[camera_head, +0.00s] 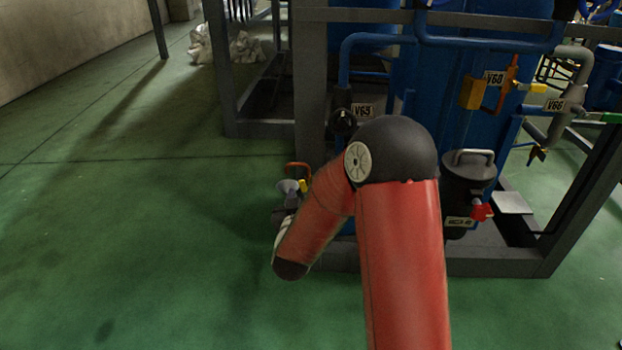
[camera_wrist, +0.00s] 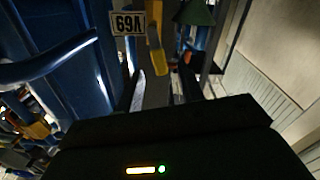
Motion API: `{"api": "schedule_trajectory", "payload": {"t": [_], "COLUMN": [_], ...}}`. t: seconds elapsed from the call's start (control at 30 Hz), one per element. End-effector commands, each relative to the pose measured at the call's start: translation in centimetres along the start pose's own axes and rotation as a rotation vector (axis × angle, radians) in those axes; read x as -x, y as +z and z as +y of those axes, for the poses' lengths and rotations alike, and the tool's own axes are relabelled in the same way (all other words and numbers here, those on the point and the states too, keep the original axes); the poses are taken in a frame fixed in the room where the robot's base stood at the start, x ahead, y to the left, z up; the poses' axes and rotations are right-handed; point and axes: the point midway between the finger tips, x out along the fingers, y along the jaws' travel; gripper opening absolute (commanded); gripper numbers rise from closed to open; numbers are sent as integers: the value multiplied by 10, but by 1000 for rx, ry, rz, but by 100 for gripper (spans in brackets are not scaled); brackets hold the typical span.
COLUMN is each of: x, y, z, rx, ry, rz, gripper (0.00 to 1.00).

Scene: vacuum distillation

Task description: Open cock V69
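In the wrist view the V69 label (camera_wrist: 128,22) appears upside down near the top. Beside it is a yellow handle (camera_wrist: 156,52), taken as cock V69's. My gripper (camera_wrist: 161,84) is open, with its two dark fingers apart. The yellow handle's end shows above the gap between them in the picture; I cannot tell whether it touches a finger. In the head view my arm hides most of the area around my gripper. A small yellow part (camera_head: 303,186) and an orange bent handle (camera_head: 298,167) show beside the arm.
A metal frame with blue tanks and pipes (camera_head: 375,40) stands close. The V68 label (camera_head: 494,78), the V66 label (camera_head: 556,105) and a black lidded canister (camera_head: 468,185) are at right. The green floor (camera_head: 130,230) is clear at left. White bags (camera_head: 245,47) lie farther back.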

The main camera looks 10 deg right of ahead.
Motion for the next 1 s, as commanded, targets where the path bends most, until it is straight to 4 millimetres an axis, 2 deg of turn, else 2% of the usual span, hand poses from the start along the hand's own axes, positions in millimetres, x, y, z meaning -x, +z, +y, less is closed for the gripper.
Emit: {"api": "schedule_trajectory", "payload": {"t": [0.2,0.33,0.5,0.73,1.0], "x": [-37,-53,-63,-63,-63], "y": [0,-1,0,-1,-1], "z": [1,0,1,1,0], "rx": [-3,-3,-2,-1,-1], "ry": [3,1,0,-1,-1], "rz": [-1,1,0,0,0], "gripper": [38,38,38,38,4]}}
